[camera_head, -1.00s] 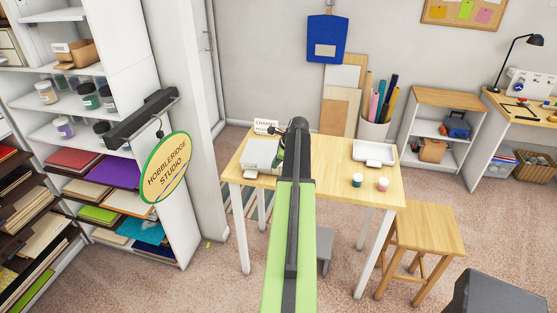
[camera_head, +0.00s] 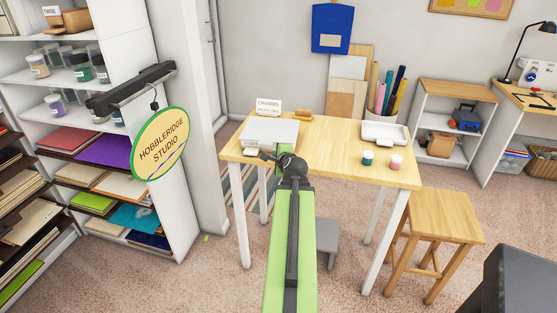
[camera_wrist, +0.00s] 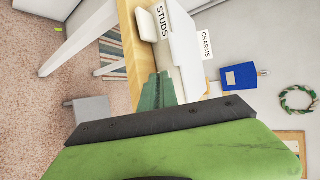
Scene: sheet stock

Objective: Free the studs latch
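A white flat case (camera_head: 270,132) sits at the left of the wooden table. In the wrist view, turned sideways, the case (camera_wrist: 187,50) has a face lettered STUDS (camera_wrist: 164,20). A small white block (camera_wrist: 145,24) is beside that face, near the table edge; I cannot tell whether it is the latch. My gripper (camera_wrist: 160,78) shows as two teal fingers lying together, with nothing seen between them. Its tips overlap the case's near end in the wrist view; contact cannot be told. In the head view my arm hides most of the gripper.
A CHARMS card (camera_head: 268,105) stands behind the case. A white tray (camera_head: 384,132) and two small jars (camera_head: 367,158) are on the table's right (camera_head: 330,150). A stool (camera_head: 433,215) stands at the right, a grey step (camera_head: 327,240) below the table. A hanging sign (camera_head: 160,143) is at the left.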

